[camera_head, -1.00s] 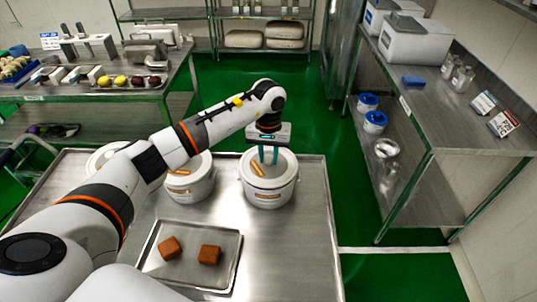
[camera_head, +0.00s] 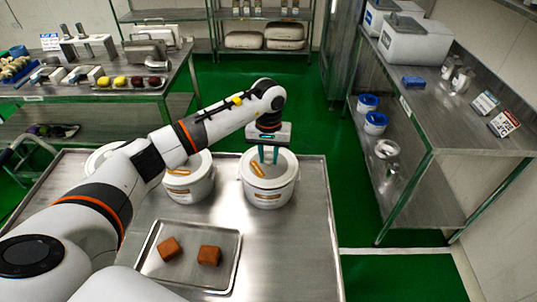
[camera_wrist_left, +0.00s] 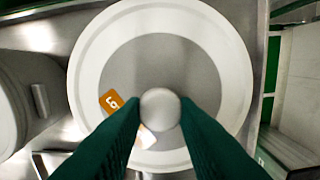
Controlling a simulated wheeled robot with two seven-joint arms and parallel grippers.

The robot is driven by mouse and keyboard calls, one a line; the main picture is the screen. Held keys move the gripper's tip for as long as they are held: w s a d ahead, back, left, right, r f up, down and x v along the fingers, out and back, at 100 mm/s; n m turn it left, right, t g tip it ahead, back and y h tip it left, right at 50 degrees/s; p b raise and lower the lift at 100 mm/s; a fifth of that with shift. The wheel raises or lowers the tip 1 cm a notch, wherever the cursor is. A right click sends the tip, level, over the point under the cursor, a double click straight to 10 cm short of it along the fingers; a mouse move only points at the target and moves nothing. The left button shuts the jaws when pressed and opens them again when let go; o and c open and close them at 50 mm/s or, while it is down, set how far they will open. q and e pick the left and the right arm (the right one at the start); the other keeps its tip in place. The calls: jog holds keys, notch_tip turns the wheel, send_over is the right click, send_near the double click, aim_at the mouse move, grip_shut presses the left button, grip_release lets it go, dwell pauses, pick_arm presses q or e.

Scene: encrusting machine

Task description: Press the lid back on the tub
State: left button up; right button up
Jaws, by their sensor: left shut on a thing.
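The white tub (camera_head: 268,197) with an orange label stands on the steel table, right of a second white tub (camera_head: 186,186). Its round lid (camera_head: 287,165), with a grey centre and an orange tag, lies on top of the tub. The lid looks level, but I cannot tell whether its rim is fully seated. My left gripper (camera_head: 268,156) points straight down over the lid. In the left wrist view its green fingers are shut on the lid's round knob (camera_wrist_left: 160,108), and the lid's white rim (camera_wrist_left: 92,62) encircles it. My right gripper is not in view.
A metal tray (camera_head: 222,281) with two brown blocks lies in front of the tubs. A third tub (camera_head: 97,158) is partly behind my arm. The steel table (camera_head: 308,235) is clear on the right. A steel shelf unit (camera_head: 468,130) stands across the green floor.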

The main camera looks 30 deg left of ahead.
pick_arm(q)
jog(key=shift+f+b, duration=0.15)
jog(key=shift+b, duration=0.55)
dwell(0.8)
jog(key=o, duration=1.5)
jog(key=shift+r+p, duration=1.55)
jog(key=shift+r, duration=2)
grip_shut()
